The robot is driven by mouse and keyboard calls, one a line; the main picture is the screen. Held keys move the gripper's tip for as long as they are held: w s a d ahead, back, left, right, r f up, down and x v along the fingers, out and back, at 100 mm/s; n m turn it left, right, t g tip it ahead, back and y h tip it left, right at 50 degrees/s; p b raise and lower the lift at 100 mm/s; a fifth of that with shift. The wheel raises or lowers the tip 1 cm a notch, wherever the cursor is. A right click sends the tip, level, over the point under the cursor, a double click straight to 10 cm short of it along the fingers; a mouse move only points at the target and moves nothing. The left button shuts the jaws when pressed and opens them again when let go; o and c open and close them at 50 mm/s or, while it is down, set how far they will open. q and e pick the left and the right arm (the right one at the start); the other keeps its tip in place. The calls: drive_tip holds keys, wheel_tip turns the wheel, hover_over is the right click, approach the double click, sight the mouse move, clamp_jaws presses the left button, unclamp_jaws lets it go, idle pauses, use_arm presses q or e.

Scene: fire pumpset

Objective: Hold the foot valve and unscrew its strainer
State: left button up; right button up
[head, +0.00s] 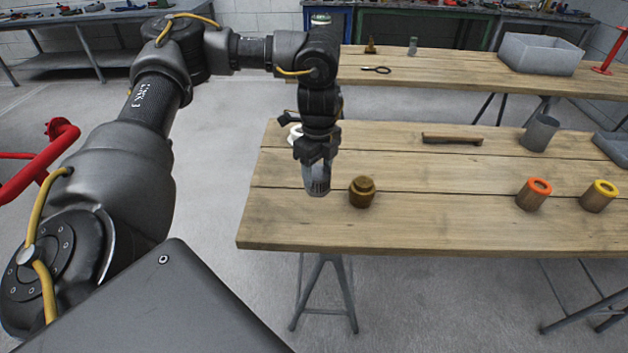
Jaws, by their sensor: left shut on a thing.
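My left gripper (314,162) points straight down over the left part of the near wooden table. It is shut on a grey, slotted cup-like piece that looks like the strainer (318,183). The fingers hide the upper part of this piece. I cannot tell whether it touches the table top. A brass, stepped round body (362,192), which may be the foot valve body, stands upright just right of it, apart from it. My right gripper is not in view.
The near table (450,230) also holds a wooden bar (452,139), a grey cylinder (540,133), an orange-topped cylinder (534,195) and a yellow-topped one (599,196). A white round thing (296,132) is partly behind my wrist. A grey bin (541,55) stands on the far table.

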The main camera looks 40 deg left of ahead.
sight(315, 174)
use_arm(q)
drive_tip(key=f, duration=0.1)
drive_tip(key=w+a+f, duration=0.1)
drive_tip(key=a+f, duration=0.1)
drive_tip(key=shift+w+a+f, duration=0.15)
drive_tip(key=shift+w+f, duration=0.2)
drive_tip(key=shift+f, duration=0.05)
drive_tip(key=f, duration=0.1)
drive_tip(key=f+b, duration=0.1)
drive_tip(key=f, duration=0.1)
drive_tip(key=shift+w+a+f, duration=0.2)
drive_tip(key=shift+a+f, duration=0.1)
drive_tip(key=shift+f, duration=0.2)
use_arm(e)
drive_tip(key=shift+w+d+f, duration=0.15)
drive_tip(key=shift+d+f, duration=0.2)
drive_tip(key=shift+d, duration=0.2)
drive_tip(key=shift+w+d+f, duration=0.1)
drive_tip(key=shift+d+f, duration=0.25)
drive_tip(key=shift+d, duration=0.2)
